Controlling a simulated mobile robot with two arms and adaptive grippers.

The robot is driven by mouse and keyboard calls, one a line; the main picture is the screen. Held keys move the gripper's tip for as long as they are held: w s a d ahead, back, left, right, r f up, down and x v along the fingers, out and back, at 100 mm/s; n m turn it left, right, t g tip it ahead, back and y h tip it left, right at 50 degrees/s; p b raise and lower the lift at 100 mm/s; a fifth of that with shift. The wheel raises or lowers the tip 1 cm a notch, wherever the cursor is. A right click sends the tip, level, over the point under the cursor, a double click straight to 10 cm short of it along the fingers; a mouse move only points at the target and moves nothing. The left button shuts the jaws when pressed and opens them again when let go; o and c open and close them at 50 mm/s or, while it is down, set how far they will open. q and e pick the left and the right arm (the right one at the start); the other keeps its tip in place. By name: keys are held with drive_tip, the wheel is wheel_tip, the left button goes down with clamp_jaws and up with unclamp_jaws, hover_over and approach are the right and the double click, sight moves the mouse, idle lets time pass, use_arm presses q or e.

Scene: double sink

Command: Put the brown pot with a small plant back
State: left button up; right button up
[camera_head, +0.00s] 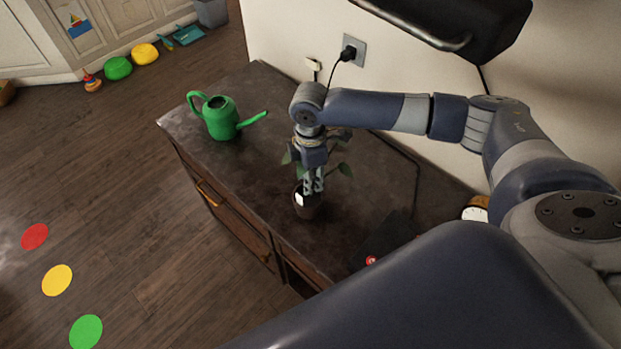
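The brown pot (307,208) with a small green plant (344,169) is on the dark countertop near its front edge. It looks upright and has a white patch on its side. My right gripper (313,188) points down at the pot, with its fingers close together at the rim among the leaves. The gripper and wrist hide much of the plant. I cannot tell whether the fingers are closed on the rim. My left gripper is not in view.
A green watering can (221,118) stands on the countertop (270,95) to the left. A plug (348,53) sits in the wall socket. Toys and coloured dots lie on the floor.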

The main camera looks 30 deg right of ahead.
wheel_tip(320, 180, up, 11)
drive_tip(key=shift+r+b, duration=0.1)
drive_tip(key=shift+b, duration=0.85)
